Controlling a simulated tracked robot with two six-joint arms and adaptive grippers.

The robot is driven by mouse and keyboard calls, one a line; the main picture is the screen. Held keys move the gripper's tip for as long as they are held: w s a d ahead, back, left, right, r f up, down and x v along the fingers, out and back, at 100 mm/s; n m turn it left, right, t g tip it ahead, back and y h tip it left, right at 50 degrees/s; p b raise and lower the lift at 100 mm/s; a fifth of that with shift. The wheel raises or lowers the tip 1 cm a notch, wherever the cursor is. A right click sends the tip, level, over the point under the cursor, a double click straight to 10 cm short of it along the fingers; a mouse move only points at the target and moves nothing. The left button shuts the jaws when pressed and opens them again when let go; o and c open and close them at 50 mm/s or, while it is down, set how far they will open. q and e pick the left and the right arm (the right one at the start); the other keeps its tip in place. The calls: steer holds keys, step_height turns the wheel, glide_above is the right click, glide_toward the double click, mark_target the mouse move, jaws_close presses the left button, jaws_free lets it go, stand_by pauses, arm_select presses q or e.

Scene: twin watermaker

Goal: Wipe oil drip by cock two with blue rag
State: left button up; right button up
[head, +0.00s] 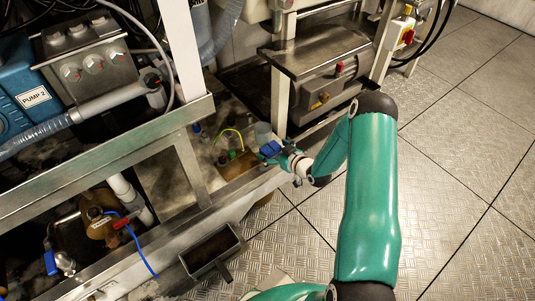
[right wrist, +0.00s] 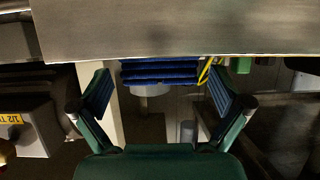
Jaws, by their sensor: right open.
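My right gripper (head: 276,152) is small in the head view, low by the steel frame. In the right wrist view (right wrist: 158,103) its two blue-padded fingers stand wide apart. A blue ribbed bundle, perhaps the folded rag (right wrist: 158,72), shows between and beyond the fingers, under a steel edge; I cannot tell whether anything touches it. A blue-handled valve (head: 50,262) and a red-handled valve (head: 123,221) are at the lower left; I cannot tell which is cock two. I cannot make out the oil drip. My left gripper is not in view.
A steel frame (head: 100,167) crosses the left side, below the pump 2 unit (head: 38,98). A dark open tray (head: 211,252) stands by the frame. A grey metal box (head: 318,83) is behind my right arm. Chequered floor (head: 465,150) is clear on the right.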

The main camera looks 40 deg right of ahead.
steer(key=shift+x, duration=0.95)
steer(key=shift+c, duration=0.2)
steer(key=c, duration=1.1)
steer(key=shift+r, duration=0.1)
steer(key=shift+c, duration=0.2)
